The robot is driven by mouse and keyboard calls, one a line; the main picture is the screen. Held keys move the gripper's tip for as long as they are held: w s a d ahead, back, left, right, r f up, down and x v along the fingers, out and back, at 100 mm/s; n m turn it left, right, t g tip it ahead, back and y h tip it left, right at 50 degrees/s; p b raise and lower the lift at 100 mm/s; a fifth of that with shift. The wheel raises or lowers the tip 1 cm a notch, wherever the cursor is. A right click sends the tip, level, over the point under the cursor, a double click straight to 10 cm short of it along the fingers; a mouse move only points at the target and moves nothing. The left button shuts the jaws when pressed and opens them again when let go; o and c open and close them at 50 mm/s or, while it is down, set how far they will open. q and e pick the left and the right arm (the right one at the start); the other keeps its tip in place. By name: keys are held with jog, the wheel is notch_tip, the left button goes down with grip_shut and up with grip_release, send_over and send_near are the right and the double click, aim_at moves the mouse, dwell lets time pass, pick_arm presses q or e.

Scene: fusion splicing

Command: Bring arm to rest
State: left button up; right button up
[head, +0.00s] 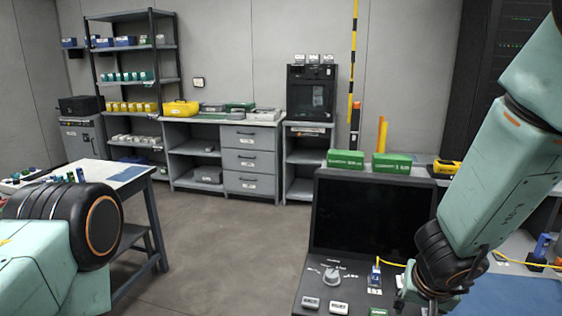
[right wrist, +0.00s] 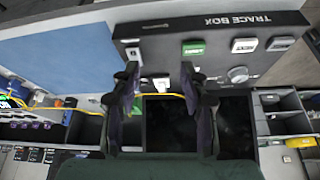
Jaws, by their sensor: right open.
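My right arm comes in from the right in the head view, and its gripper (head: 428,298) is low at the bottom edge, beside the trace box console. In the right wrist view my right gripper (right wrist: 160,82) is open, with its two dark fingers apart. The trace box (right wrist: 215,25) with its black screen (head: 372,215) lies beyond the fingers. A yellow cable (right wrist: 165,96) crosses the gap between the fingers in the picture, near a small white piece; I cannot tell whether they touch it. My left arm shows at the lower left of the head view; its gripper is out of frame.
The console has a knob (head: 331,276), two white buttons and a green one. Green boxes (head: 391,163) stand behind the screen. A side table (head: 95,172) is at the left, near my left arm. Drawers (head: 250,158) and shelves line the wall. The middle floor is clear.

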jog(key=s+f+n+b, duration=0.1)
jog(key=s+f, duration=0.4)
jog(key=f, duration=0.3)
jog(key=s+f+n+b, duration=0.2)
jog(key=s+f, duration=0.4)
jog(key=f, duration=0.2)
jog(key=s+a+f+g+y+b, duration=0.1)
jog(key=s+f+g, duration=0.1)
jog(key=s+f, duration=0.3)
jog(key=s+a+f+n+g+y, duration=0.1)
jog(key=s+f, duration=0.5)
jog(key=s, duration=0.6)
jog(key=shift+s+a+g+b, duration=0.35)
jog(key=shift+a+g+b, duration=0.05)
jog(key=shift+g, duration=0.4)
jog(key=shift+d+r, duration=0.1)
